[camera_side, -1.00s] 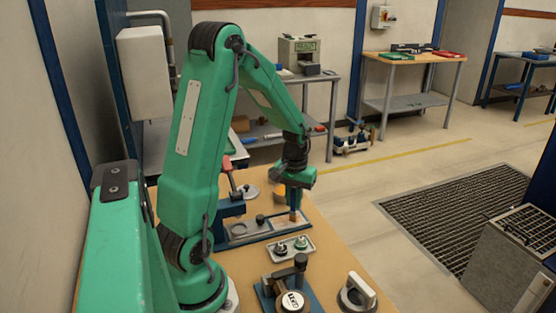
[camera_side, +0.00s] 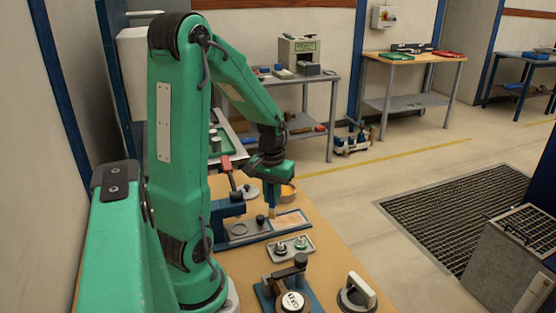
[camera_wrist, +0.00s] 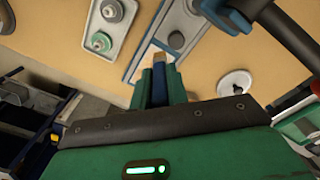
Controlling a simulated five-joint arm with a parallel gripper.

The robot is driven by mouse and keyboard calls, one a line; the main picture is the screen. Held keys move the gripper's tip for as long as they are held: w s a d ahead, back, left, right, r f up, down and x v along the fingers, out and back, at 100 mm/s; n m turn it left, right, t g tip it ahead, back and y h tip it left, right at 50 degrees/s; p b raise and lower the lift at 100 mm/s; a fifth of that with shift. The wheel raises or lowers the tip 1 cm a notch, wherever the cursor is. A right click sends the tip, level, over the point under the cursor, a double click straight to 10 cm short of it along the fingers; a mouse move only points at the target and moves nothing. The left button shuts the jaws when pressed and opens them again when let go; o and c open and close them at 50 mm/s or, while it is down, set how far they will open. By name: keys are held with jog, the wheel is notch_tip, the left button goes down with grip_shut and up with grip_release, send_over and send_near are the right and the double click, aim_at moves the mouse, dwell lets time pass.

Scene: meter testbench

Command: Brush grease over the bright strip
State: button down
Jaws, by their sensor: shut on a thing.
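My gripper (camera_side: 273,196) is shut on a brush (camera_side: 272,211) and points it down at the blue-edged plate (camera_side: 240,238). The brush's blue handle (camera_wrist: 159,78) shows between my jaws in the wrist view. The pale, brownish strip (camera_side: 290,221) lies on the right part of that plate. The brush tip is at the strip's left end; whether it touches is unclear. An orange-yellow pot (camera_side: 289,191), possibly the grease, stands behind my gripper and is partly hidden.
A grey tray with two small fittings (camera_side: 291,246) lies in front of the plate. A toggle clamp with a red handle (camera_side: 226,166) stands at its left. A gauge in a blue fixture (camera_side: 291,301) and a white-handled round part (camera_side: 357,292) are nearer.

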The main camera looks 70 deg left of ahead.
aim_at(272, 184)
jog(key=shift+r, duration=2.45)
jog(key=w+a, duration=0.1)
jog(key=w, duration=0.9)
jog(key=shift+a, duration=0.4)
jog(key=shift+w+f, duration=0.1)
